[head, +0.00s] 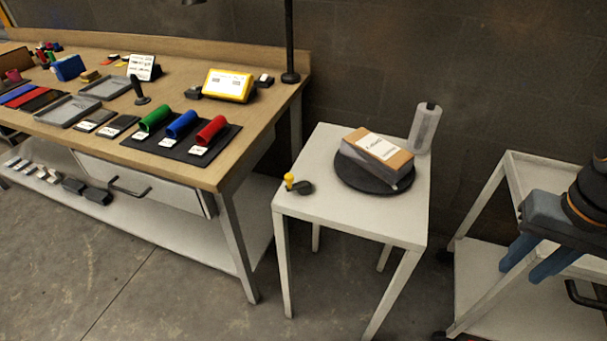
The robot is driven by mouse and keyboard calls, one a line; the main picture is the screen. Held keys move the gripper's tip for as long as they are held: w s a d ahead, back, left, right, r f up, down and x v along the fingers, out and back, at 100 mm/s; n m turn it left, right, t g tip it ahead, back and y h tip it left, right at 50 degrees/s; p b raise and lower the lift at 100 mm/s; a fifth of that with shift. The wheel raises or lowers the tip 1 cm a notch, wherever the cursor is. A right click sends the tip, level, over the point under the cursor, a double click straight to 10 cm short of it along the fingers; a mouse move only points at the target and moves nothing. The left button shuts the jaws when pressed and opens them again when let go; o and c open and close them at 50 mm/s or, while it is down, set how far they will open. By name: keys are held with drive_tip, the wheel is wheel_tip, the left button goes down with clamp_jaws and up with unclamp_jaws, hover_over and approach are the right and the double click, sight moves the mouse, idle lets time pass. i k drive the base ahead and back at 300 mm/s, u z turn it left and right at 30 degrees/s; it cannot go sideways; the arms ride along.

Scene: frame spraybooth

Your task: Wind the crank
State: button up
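A small crank (303,188) with a dark round hub and an upright yellow knob (290,181) sits at the left front corner of a small white table (345,222). On the same table is a round black turntable (372,184) bearing a brown-and-grey box (378,152) with a white label. My gripper (521,273) is at the right edge, in front of the white cart and well to the right of the crank. Its two blue fingers are apart, with nothing seen between them.
A white cart (480,203) is at the right. The wooden workbench (215,165) at the left holds coloured tubes, grey trays and a yellow device (229,85). Floor is clear between bench and small table.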

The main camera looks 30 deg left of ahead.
sight(305, 188)
drive_tip(key=k, duration=0.5)
drive_tip(key=u, duration=0.9)
drive_tip(key=i, duration=0.5)
